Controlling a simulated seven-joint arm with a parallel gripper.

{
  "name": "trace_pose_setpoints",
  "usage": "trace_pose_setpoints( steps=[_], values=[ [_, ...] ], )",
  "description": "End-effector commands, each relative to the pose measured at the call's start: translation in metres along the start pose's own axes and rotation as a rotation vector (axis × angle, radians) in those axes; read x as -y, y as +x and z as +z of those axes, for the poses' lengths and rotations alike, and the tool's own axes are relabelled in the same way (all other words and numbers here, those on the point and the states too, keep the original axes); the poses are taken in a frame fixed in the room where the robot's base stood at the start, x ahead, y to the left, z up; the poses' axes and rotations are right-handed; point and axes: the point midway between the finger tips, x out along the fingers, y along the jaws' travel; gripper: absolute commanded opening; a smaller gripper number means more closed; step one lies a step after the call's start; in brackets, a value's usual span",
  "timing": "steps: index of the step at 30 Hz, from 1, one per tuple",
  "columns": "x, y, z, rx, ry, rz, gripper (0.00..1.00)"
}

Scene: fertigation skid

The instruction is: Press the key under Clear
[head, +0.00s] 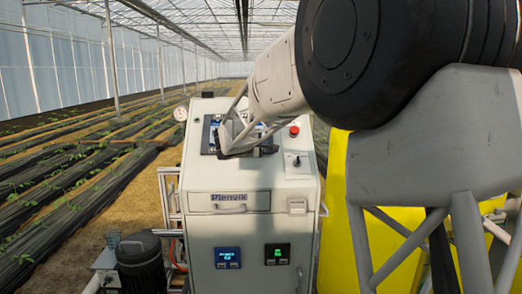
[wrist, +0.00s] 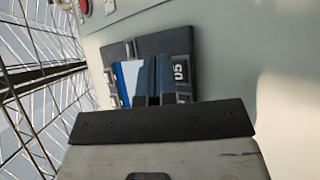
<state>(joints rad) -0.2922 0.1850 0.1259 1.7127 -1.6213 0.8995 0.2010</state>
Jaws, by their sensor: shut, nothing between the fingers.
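A control panel (head: 208,136) with a dark frame and a lit screen is set in the sloping top of the pale grey cabinet. My gripper (head: 232,150) is over this panel in the head view and covers much of it. In the wrist view the panel (wrist: 176,44) shows turned on its side, with a blue and white screen (wrist: 130,76) and large characters reading "05". My gripper (wrist: 155,80) is shut and empty in front of it. I cannot tell whether it touches the panel. The label Clear and the key under it cannot be made out.
A red button (head: 294,130) and a small switch plate (head: 297,161) sit right of the panel. A pressure gauge (head: 180,113) stands at the cabinet's left. A yellow tank (head: 336,200) is close on the right. Two small displays (head: 228,257) (head: 277,254) are on the lower front.

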Motion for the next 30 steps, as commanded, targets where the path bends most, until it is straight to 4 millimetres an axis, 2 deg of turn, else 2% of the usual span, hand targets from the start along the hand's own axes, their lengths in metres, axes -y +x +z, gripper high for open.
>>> trace_pose_setpoints(
  steps=[30],
  values=[
    [0.0043, 0.0058, -0.0044, 0.000, 0.000, 0.000, 0.00]
  ],
)
